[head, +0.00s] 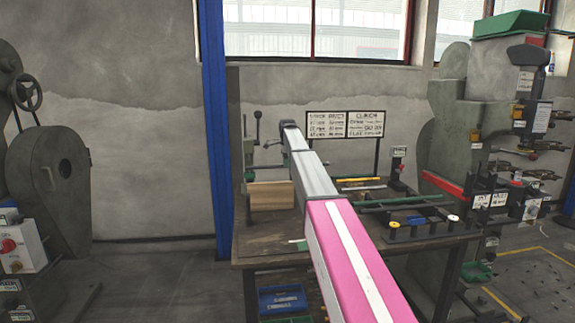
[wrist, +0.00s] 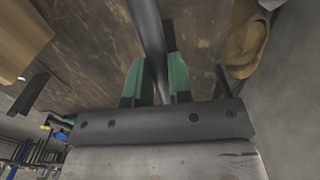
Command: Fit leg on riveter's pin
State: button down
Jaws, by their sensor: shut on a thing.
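My gripper (wrist: 157,76) shows in the wrist view with its green-tipped fingers shut on a dark grey tube, the leg (wrist: 147,28). The leg runs from between the fingers to the top edge of the picture, over a brown worn surface; its far end is out of view. A large grey-green riveting press (head: 447,115) stands at the right, beyond the table's right end, apart from my arm. I cannot make out its pin.
Another press (head: 50,165) is at far left, with open floor between.

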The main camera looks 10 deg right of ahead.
jog(key=shift+f, duration=1)
dwell(1.2)
jog(key=shift+r, duration=1.05)
jog(key=shift+f, duration=1.35)
dwell(0.9)
jog(key=shift+r, duration=0.1)
jog(key=shift+r, duration=1.2)
jog(key=shift+d, duration=0.1)
dwell(1.1)
